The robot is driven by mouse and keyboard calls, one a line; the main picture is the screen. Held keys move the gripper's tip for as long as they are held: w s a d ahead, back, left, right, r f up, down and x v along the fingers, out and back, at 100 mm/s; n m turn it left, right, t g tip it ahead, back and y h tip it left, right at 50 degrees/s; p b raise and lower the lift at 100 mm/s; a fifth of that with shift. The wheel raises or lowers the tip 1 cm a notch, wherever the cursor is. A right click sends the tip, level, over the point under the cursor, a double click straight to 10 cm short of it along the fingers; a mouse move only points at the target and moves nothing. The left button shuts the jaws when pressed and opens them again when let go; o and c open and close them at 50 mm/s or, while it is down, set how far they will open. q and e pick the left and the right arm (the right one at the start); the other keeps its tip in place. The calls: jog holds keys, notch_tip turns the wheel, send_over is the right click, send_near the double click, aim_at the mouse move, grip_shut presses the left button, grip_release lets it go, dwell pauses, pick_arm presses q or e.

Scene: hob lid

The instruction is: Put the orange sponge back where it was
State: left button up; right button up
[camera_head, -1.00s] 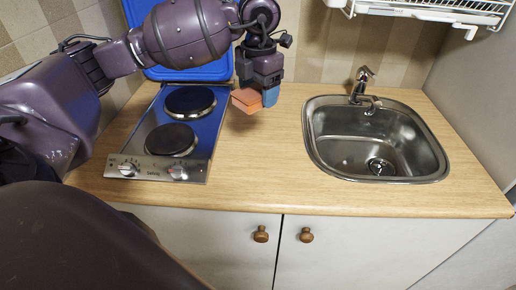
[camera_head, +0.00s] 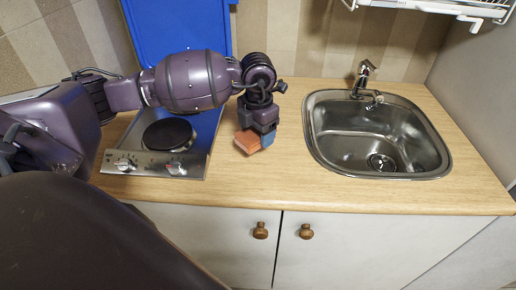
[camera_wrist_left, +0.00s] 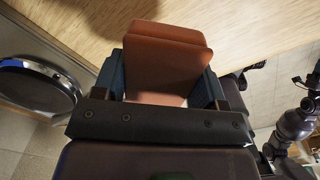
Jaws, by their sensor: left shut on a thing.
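The orange sponge (camera_head: 246,142) is held in my left gripper (camera_head: 262,138), low over the wooden counter between the hob and the sink. In the left wrist view the sponge (camera_wrist_left: 165,70) sits between the two blue finger pads of my left gripper (camera_wrist_left: 165,90), with wood close beyond it. I cannot tell for sure whether the sponge touches the counter. My right gripper is not in view.
The hob (camera_head: 160,168) stands at the left with its blue lid (camera_head: 178,28) raised; my left arm hides part of it. The steel sink (camera_head: 375,135) with its tap (camera_head: 364,75) is at the right. The wooden counter (camera_head: 255,190) is clear between them and along the front.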

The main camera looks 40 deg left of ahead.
aim_at(258, 156)
pick_arm(q)
notch_tip(258, 156, down, 6)
dwell(0.5)
jog(key=o, duration=0.9)
jog(key=shift+c, duration=0.2)
